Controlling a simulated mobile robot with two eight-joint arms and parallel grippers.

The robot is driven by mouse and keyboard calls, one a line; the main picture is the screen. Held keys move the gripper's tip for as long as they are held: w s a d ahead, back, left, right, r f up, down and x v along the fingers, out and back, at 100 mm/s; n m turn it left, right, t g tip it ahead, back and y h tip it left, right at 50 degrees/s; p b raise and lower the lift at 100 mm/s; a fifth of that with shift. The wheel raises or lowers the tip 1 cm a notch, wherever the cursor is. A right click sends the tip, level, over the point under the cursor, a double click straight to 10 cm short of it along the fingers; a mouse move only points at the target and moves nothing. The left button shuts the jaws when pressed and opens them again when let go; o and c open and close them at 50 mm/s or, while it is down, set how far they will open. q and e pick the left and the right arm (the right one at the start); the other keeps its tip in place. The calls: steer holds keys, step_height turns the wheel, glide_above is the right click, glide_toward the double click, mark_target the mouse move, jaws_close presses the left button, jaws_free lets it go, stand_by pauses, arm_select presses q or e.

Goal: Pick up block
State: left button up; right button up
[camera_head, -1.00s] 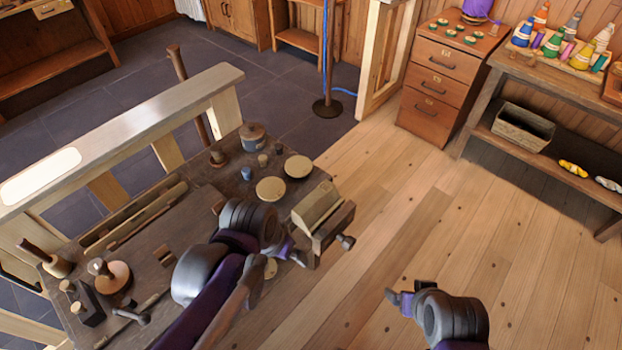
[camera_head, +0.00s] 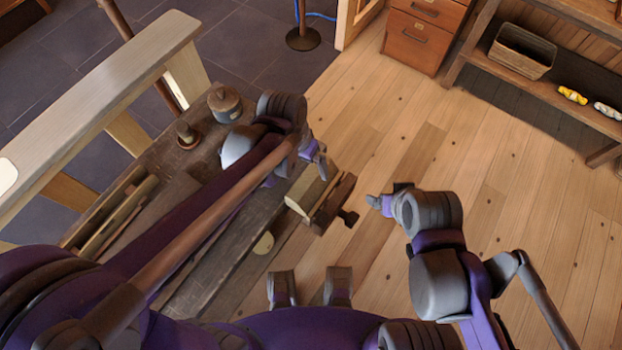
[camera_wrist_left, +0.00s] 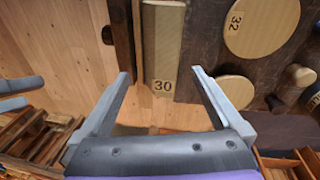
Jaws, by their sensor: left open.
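The block (camera_head: 307,188) is pale wood and sits at the right edge of the workbench against a dark wooden vise (camera_head: 333,203). In the left wrist view the block (camera_wrist_left: 163,45) bears the number 30, with its near end just beyond the fingertips. My left gripper (camera_head: 319,162) is by the far end of the block. In the left wrist view my left gripper (camera_wrist_left: 160,74) is open and empty, its two fingers spread wide. My right gripper (camera_head: 380,203) hangs over the floor right of the vise; its jaw opening is unclear.
The workbench (camera_head: 225,285) also carries a lidded pot (camera_head: 224,104) and a knobbed wooden piece (camera_head: 187,135). A round disc (camera_wrist_left: 262,25) marked 32 lies beside the block. A pale railing (camera_head: 100,100) runs along the left. The wooden floor (camera_head: 430,130) to the right is clear.

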mark_target(309, 177)
arm_select(q)
steer(key=f, duration=0.7)
steer(key=shift+w+d+b, duration=0.2)
steer(key=shift+d+b, duration=0.05)
steer(key=shift+b, duration=0.1)
jaws_close()
